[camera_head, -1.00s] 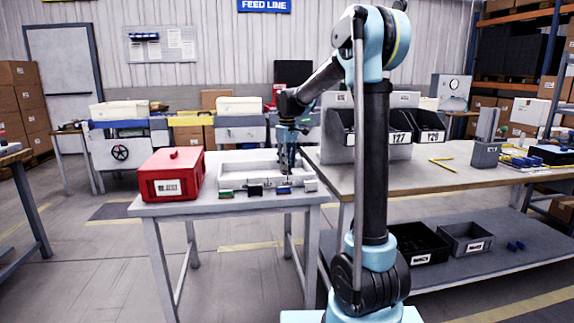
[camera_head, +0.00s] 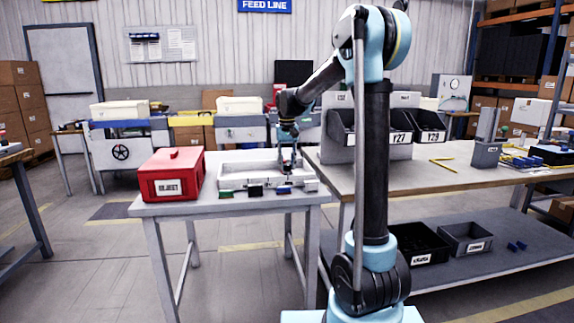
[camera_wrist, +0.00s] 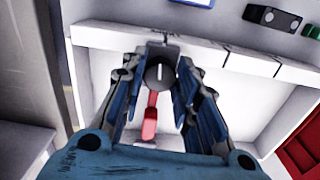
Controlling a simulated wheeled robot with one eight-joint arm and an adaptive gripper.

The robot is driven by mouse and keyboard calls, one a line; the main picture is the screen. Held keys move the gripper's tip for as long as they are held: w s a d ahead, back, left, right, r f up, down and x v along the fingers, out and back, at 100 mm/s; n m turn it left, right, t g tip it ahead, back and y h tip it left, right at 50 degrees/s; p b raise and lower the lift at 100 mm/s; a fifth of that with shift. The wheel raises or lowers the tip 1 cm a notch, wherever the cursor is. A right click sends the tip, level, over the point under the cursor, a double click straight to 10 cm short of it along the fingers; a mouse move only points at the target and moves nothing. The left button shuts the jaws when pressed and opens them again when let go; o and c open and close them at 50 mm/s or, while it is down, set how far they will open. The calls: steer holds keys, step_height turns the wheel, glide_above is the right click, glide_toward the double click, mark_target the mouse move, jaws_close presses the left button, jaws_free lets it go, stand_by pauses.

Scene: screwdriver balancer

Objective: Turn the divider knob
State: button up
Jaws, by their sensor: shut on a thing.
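The divider knob (camera_wrist: 157,77) is a round dark knob with a pale line on its face, in the middle of the wrist view. My gripper (camera_wrist: 162,68) has its two blue-and-black fingers on either side of the knob, shut on it. A red bar (camera_wrist: 150,124) shows below the knob; whether it joins the knob I cannot tell. The knob is over the white tray (camera_wrist: 95,38), near its wall. In the head view my gripper (camera_head: 291,163) points down into the tray (camera_head: 235,169); the knob is too small to make out there.
A red reject box (camera_head: 172,175) stands left of the tray on the grey table (camera_head: 180,208). Small green and black blocks (camera_head: 256,190) line the tray's front side. A workbench with grey bins (camera_head: 428,130) is at right.

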mark_target(287, 164)
steer(key=shift+w, duration=0.1)
stand_by(0.5)
steer(key=o, duration=1.1)
steer(key=shift+c, duration=0.2)
step_height(287, 164, up, 12)
